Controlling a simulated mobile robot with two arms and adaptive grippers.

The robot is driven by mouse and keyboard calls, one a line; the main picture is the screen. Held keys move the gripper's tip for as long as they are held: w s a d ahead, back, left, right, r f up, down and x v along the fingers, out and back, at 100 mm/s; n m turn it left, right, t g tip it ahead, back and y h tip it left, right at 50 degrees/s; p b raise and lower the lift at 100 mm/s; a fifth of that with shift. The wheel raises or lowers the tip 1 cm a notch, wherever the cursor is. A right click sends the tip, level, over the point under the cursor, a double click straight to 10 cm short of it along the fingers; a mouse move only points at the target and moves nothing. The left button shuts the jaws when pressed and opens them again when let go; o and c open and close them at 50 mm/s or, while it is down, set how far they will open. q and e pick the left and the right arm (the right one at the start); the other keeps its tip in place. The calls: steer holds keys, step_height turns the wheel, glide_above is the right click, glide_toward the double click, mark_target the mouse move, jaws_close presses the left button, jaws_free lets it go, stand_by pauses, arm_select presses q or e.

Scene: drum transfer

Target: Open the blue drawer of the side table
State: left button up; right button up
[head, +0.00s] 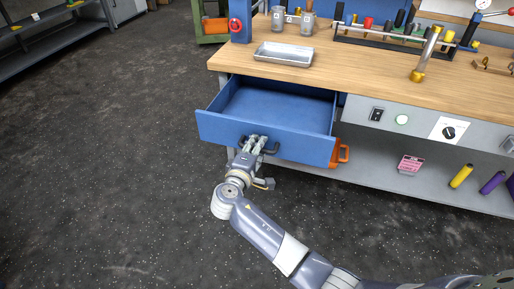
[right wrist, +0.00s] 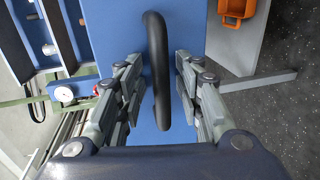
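The blue drawer (head: 265,141) of the side table (head: 350,80) stands pulled well out, and its blue inside looks empty. Its dark bar handle (head: 272,151) is on the front panel. My right gripper (head: 257,141) is at that handle, its arm coming in from the bottom right. In the right wrist view the handle (right wrist: 157,60) lies between the fingers of my right gripper (right wrist: 160,90), with narrow gaps showing on both sides, so the fingers are open around it. My left gripper is not in view.
An orange bin (head: 341,153) sits by the drawer's right end. Yellow and purple cylinders lie on the lower shelf (head: 400,180). The dark floor to the left is clear.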

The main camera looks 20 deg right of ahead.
steer(key=shift+s, duration=0.1)
steer(key=v, duration=1.2)
